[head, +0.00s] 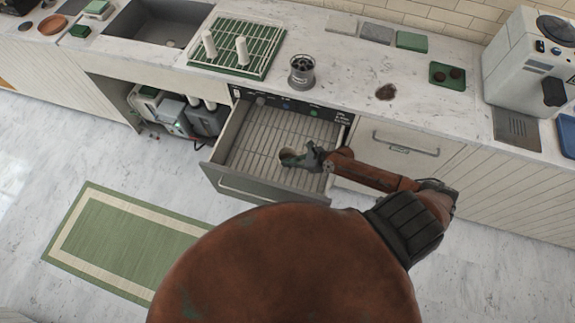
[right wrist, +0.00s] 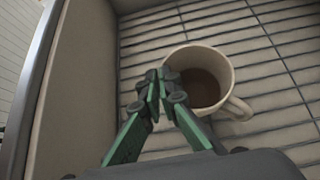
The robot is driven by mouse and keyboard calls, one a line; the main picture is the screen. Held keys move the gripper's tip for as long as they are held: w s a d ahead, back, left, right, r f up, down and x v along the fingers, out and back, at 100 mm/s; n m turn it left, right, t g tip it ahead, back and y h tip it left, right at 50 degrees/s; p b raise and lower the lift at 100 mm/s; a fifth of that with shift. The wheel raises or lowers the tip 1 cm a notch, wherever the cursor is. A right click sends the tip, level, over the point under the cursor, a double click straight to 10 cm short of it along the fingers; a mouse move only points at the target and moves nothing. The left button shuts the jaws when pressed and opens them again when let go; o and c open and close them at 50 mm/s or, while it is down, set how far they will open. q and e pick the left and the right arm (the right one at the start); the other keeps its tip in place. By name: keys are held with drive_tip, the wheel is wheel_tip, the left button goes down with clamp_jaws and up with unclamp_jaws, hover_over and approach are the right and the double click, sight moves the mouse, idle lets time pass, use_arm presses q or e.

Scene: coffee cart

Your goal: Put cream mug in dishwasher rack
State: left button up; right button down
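The cream mug (right wrist: 218,62) is upright inside the pulled-out dishwasher drawer, over the slatted rack (head: 258,140), with its handle toward the lower right in the right wrist view and a dark brown inside bottom. Whether its base touches the slats is hard to tell. My right gripper (right wrist: 160,80) is at the mug's left rim, one finger inside and one outside, closed on the wall. In the head view the right gripper (head: 298,157) reaches into the drawer and partly hides the mug. My left gripper is not in view.
The drawer's front wall (head: 250,185) stands out from the counter. Above it are a green drying rack (head: 228,65) with white upright items and a dark metal grinder-like canister (head: 301,72). A coffee machine (head: 530,60) is at right. The rack's left part is clear.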

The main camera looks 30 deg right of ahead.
wheel_tip(320, 180, down, 3)
drive_tip(key=shift+r+b, duration=0.2)
drive_tip(key=shift+b, duration=0.2)
drive_tip(key=c, duration=2.2)
unclamp_jaws()
drive_tip(key=shift+o, duration=0.2)
drive_tip(key=v, duration=1.2)
drive_tip(key=shift+p, duration=0.45)
